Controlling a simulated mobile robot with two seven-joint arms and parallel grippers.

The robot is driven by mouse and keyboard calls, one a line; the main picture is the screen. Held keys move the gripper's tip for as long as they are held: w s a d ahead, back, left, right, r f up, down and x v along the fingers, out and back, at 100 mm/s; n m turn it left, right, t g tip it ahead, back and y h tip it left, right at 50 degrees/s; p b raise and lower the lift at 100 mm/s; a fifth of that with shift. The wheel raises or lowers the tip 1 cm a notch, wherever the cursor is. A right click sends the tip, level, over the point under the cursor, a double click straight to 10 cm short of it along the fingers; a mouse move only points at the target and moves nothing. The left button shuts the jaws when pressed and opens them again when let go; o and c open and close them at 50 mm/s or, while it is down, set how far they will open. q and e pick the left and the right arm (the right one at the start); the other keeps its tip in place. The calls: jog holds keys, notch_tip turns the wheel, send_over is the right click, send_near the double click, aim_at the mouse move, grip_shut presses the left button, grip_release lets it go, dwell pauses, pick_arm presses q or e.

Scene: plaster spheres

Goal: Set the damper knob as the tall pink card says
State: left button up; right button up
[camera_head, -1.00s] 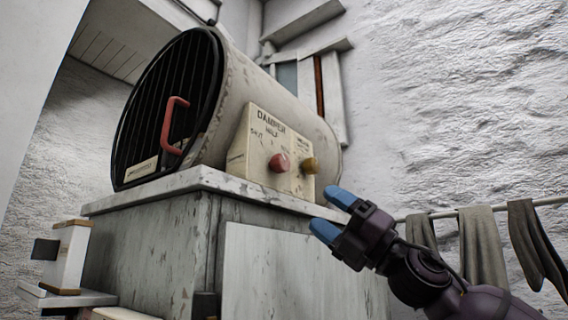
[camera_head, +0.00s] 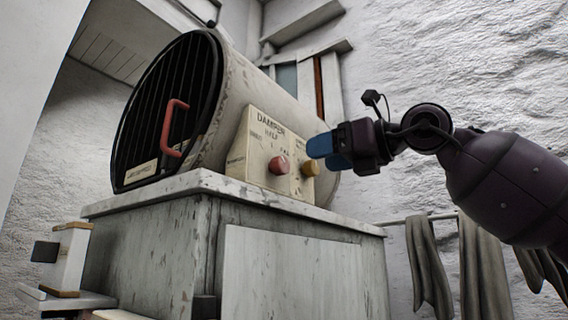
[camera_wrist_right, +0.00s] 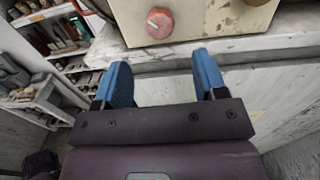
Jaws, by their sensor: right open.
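The damper knob is a red, worn knob (camera_head: 279,164) on a cream panel (camera_head: 247,150) marked DAMPER, on the side of a cylindrical kiln (camera_head: 240,90). It also shows in the right wrist view (camera_wrist_right: 160,22), beyond my fingers. The tall pink card is in neither view. My left gripper is not in view.
The kiln stands on a worn stone-topped cabinet (camera_head: 150,200). A red handle (camera_head: 170,128) sticks out from its barred front. Grey cloths (camera_head: 428,265) hang from a rail at right. Shelves with several items (camera_wrist_right: 45,60) show in the right wrist view.

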aim_at(286, 165)
jog(key=p+x, duration=0.2)
jog(key=x, duration=0.6)
jog(key=shift+p+x, duration=0.3)
jog(key=shift+x, duration=0.45)
